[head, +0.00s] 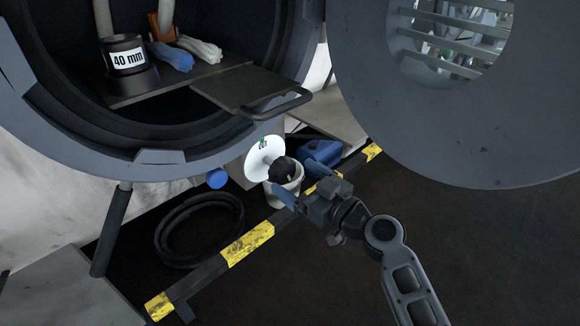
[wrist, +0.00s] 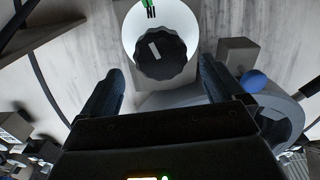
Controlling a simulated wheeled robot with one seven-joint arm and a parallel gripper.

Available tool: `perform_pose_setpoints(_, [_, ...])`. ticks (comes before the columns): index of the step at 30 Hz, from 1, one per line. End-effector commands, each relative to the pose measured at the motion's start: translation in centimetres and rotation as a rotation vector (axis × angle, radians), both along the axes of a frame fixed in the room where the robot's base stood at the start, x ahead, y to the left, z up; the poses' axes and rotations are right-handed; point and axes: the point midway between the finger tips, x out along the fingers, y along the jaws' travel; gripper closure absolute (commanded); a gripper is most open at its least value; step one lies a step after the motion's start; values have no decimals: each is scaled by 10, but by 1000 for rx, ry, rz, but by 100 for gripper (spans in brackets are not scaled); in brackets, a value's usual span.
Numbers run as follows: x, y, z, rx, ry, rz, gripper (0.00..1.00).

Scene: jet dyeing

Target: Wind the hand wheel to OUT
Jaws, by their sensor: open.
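The hand wheel is a black lobed knob (head: 284,170) in front of a round white dial plate (head: 262,157). In the wrist view the knob (wrist: 162,53) shows a white bar on its face, its upper end leaning slightly left. My gripper (head: 302,183) is in front of the knob. In the wrist view the two fingers of my gripper (wrist: 160,82) are apart, with the knob beyond the gap between them and nothing held.
A large round vessel opening (head: 130,158) is at left, with its open door (head: 455,150) at right. A shelf with a handle (head: 270,105) juts out above the wheel. A white bucket (head: 292,190), blue box (head: 320,152) and coiled hose (head: 163,238) are below.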

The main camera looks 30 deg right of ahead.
Motion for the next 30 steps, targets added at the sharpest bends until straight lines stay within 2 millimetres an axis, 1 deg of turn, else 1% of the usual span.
perform_pose_setpoints(1, [9, 3, 2, 1, -1, 0, 5])
perform_pose_setpoints(3, [19, 6, 2, 1, -1, 0, 5])
perform_pose_setpoints(9, [40, 13, 1, 0, 0, -1, 5])
perform_pose_setpoints(13, [45, 15, 0, 0, 1, -1, 5])
perform_pose_setpoints(20, [46, 15, 0, 0, 1, -1, 5])
perform_pose_setpoints(23, [46, 15, 0, 0, 1, -2, 12])
perform_pose_setpoints(30, [46, 15, 0, 0, 1, -2, 35])
